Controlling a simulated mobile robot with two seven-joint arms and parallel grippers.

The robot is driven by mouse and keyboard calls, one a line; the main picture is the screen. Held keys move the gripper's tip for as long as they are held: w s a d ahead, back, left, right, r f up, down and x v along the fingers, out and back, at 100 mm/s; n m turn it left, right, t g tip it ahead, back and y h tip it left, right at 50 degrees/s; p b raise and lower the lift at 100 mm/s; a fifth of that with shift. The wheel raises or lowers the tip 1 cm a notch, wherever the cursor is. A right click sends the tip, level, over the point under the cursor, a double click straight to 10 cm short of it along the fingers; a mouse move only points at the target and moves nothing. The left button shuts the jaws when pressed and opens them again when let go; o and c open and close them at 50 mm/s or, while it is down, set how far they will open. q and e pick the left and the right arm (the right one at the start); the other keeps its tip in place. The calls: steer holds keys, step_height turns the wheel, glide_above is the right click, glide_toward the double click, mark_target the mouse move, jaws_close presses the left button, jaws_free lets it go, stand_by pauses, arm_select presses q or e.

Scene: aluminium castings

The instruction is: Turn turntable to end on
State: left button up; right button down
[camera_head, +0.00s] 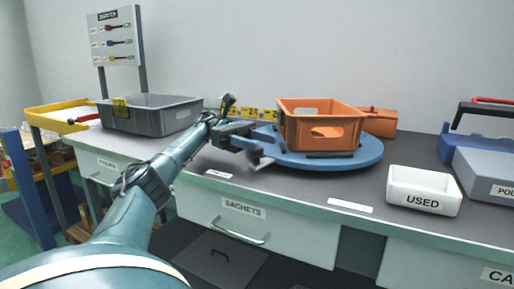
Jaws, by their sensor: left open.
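The turntable (368,155) is a round blue disc on the grey bench. An orange crate (350,110) with cut-out handles stands on it, its long side turned at an angle to me. A dark strip lies on the disc in front of the crate. My left gripper (262,150) is open at the disc's left edge, left of the crate. Its fingers are close to the rim, but I cannot tell whether they touch it. My left arm reaches across the bench front from the lower left. My right gripper is not in view.
A grey bin (150,117) stands at the back left beside a yellow tray (60,117). A white box marked USED (422,190) sits right of the turntable.

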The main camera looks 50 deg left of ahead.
arm_select(q)
step_height(320, 180, up, 7)
steer(key=p, duration=0.3)
steer(key=shift+r, duration=0.3)
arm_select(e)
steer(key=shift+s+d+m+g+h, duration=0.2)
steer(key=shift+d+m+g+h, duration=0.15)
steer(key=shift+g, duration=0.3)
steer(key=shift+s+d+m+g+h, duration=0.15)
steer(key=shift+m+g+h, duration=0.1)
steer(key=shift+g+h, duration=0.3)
